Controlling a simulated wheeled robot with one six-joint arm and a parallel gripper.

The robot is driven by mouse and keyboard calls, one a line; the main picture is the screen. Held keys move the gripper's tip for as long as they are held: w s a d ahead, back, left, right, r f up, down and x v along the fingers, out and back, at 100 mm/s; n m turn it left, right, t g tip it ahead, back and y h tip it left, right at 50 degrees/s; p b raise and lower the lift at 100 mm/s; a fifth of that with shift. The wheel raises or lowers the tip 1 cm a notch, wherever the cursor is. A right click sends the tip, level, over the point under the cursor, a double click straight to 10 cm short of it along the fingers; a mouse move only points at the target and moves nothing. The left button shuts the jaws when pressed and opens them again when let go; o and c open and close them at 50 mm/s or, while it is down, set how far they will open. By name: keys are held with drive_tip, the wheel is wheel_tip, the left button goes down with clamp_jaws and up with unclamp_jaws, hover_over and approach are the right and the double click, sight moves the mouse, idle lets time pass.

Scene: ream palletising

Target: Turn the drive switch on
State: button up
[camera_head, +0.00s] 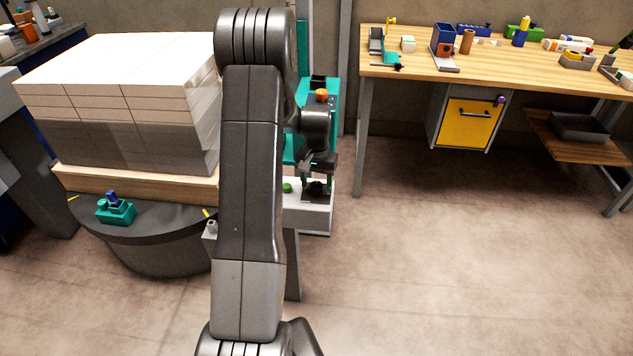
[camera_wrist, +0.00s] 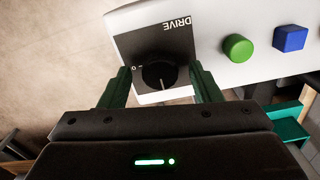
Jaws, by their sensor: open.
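The drive switch (camera_wrist: 160,73) is a round black knob on a dark plate (camera_wrist: 160,40) marked DRIVE, which reads upside down in the wrist view. A white line shows on the knob, with small marks at its left; I cannot tell which setting it is at. My gripper (camera_wrist: 160,78) is open, with one green finger on each side of the knob and a gap to it. In the head view my gripper (camera_head: 318,172) points down over the white control box (camera_head: 311,220), and the knob (camera_head: 317,188) is partly hidden below it.
A green button (camera_wrist: 239,47) and a blue square button (camera_wrist: 290,38) sit beside the switch plate. A teal machine frame (camera_head: 330,120) stands behind the box. A large ream stack (camera_head: 120,80) stands at the left, a workbench (camera_head: 500,73) at the right. The right floor is clear.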

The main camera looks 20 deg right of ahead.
drive_tip(key=shift+c, duration=0.2)
drive_tip(key=c, duration=1)
drive_tip(key=shift+o, duration=0.2)
drive_tip(key=m, duration=0.4)
drive_tip(key=shift+b, duration=0.35)
drive_tip(key=m, duration=0.4)
drive_tip(key=shift+m, duration=0.3)
drive_tip(key=m, duration=0.4)
drive_tip(key=shift+b, duration=0.4)
drive_tip(key=m, duration=0.5)
